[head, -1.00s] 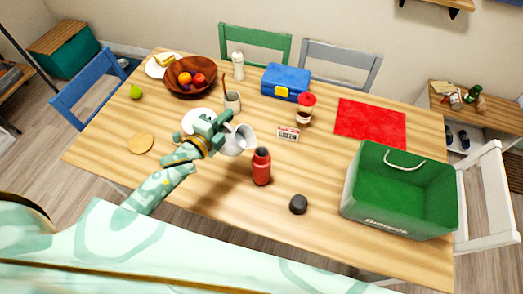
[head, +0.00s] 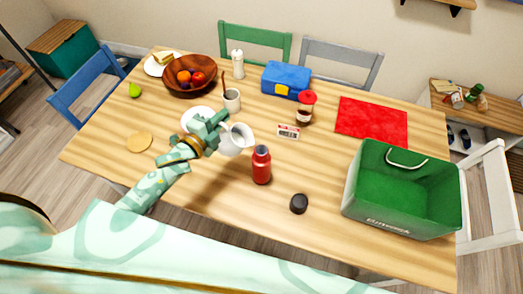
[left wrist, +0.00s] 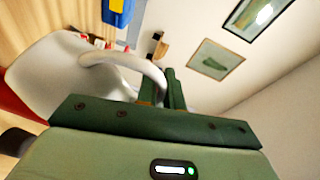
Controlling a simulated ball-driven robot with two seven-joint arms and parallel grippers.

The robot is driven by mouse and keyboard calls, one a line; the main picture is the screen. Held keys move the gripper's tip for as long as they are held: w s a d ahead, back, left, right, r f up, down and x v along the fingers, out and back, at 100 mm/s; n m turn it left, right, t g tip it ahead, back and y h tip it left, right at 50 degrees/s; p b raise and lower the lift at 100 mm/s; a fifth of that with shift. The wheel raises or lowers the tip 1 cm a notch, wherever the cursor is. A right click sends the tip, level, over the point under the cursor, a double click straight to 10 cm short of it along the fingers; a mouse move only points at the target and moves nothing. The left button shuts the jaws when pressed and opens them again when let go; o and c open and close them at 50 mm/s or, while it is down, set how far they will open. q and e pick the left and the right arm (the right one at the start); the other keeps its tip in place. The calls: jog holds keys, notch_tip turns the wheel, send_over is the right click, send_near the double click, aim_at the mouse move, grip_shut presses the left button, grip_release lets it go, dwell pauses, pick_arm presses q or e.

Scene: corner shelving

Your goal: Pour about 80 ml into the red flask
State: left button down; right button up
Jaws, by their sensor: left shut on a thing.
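The red flask (head: 261,165) stands upright and uncapped-looking on the table, right of my left gripper. My left gripper (head: 217,130) is shut on a white jug (head: 237,139), which it holds by the handle just left of the flask. The jug leans toward the flask, its rim apart from the flask's mouth. In the left wrist view the jug (left wrist: 62,75) and its handle (left wrist: 125,62) show between the fingers. I cannot see any liquid running. A dark round cap (head: 298,203) lies to the right of the flask. My right gripper is not in view.
A green crate-like bag (head: 400,223) stands at the right. A small display (head: 288,132), a jar (head: 306,108), a blue lunchbox (head: 286,81), a cup (head: 231,100) and a wooden bowl (head: 190,77) stand behind. The table front is mostly clear.

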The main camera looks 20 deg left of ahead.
pick_arm(q)
jog(key=a+f+n+t+b, duration=0.1)
jog(key=a+f+n+b, duration=0.5)
jog(key=a+f+b, duration=0.1)
jog(key=shift+w+f+n+h+b, duration=0.25)
jog(key=shift+f+n+h+b, duration=0.1)
jog(key=shift+f+n+h, duration=0.1)
